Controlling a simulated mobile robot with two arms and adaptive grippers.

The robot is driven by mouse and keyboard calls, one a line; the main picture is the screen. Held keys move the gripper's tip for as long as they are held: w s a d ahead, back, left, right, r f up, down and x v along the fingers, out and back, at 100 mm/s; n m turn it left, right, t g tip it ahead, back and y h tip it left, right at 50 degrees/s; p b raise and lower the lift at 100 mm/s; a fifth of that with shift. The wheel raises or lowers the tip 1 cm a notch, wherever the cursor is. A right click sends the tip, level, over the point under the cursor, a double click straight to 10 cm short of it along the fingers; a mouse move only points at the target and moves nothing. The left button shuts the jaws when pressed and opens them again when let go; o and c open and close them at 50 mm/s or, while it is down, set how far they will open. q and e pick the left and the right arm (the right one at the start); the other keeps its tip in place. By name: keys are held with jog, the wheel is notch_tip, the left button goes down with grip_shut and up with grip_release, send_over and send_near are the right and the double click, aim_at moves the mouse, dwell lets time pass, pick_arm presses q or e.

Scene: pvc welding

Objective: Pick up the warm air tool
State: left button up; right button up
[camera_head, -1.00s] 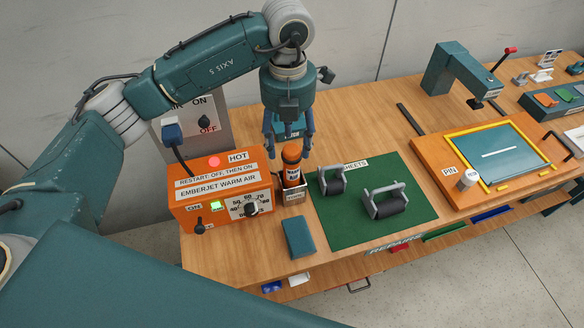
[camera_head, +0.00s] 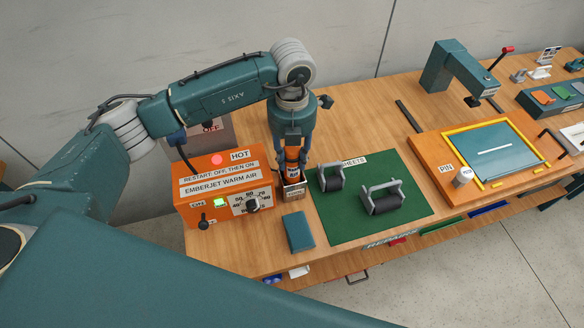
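The warm air tool (camera_head: 292,171) is an orange and black cylinder standing upright in a small box-like holder (camera_head: 293,193) beside the orange control box. My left gripper (camera_head: 292,160) points down over it, with its fingers on either side of the tool's upper part. The fingers hide the tool's top. I cannot tell whether they touch it. My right gripper is not in view.
The orange control box (camera_head: 225,168), labelled Emberjet Warm Air, stands left of the tool with a red and a green light lit. A green mat (camera_head: 345,224) with two rollers lies to the right. A teal pad (camera_head: 298,231) lies in front.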

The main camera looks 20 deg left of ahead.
pick_arm(q)
jog(key=shift+c, duration=1.2)
jog(key=shift+w+r, duration=0.1)
jog(key=shift+r, duration=0.1)
